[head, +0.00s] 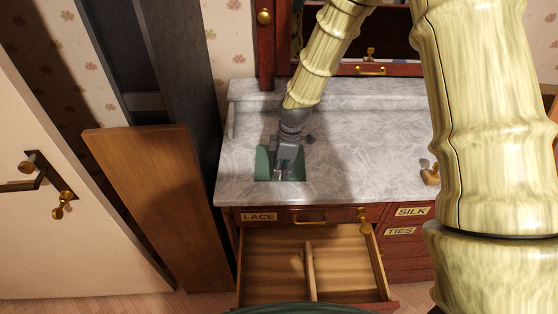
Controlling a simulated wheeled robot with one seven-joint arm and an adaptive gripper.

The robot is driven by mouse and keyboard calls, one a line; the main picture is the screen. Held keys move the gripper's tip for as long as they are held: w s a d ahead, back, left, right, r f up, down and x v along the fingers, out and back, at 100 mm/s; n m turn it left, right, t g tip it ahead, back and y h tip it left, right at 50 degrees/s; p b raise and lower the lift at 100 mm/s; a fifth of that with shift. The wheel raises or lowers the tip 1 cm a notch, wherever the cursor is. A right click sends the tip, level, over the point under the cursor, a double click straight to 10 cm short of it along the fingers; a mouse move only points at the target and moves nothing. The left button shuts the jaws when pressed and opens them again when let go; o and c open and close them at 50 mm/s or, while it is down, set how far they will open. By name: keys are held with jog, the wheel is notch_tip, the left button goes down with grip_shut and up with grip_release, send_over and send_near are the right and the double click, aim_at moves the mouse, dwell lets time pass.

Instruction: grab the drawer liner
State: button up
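A green sheet, which looks like the drawer liner (262,163), lies on the grey marble top (345,175) of a red-brown dresser. Its back part seems to curve up, and my gripper hides some of it. My gripper (284,174) points down over the liner, its fingertips at or just above the sheet. I cannot tell whether the fingers touch it, or whether they are open or shut. An open wooden drawer (308,270) with one divider shows below the top and looks empty.
Labels on the dresser read LACE (259,217), SILK (411,212) and TIES (399,231). A small brass object (430,174) stands at the top's right. A brown wooden board (155,195) leans at the left, near a door (60,240). The marble's middle is clear.

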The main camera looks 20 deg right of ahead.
jog(key=shift+a+f, duration=0.15)
jog(key=shift+f, duration=0.95)
jog(key=shift+c, duration=0.2)
grip_shut()
jog(key=shift+r, duration=0.15)
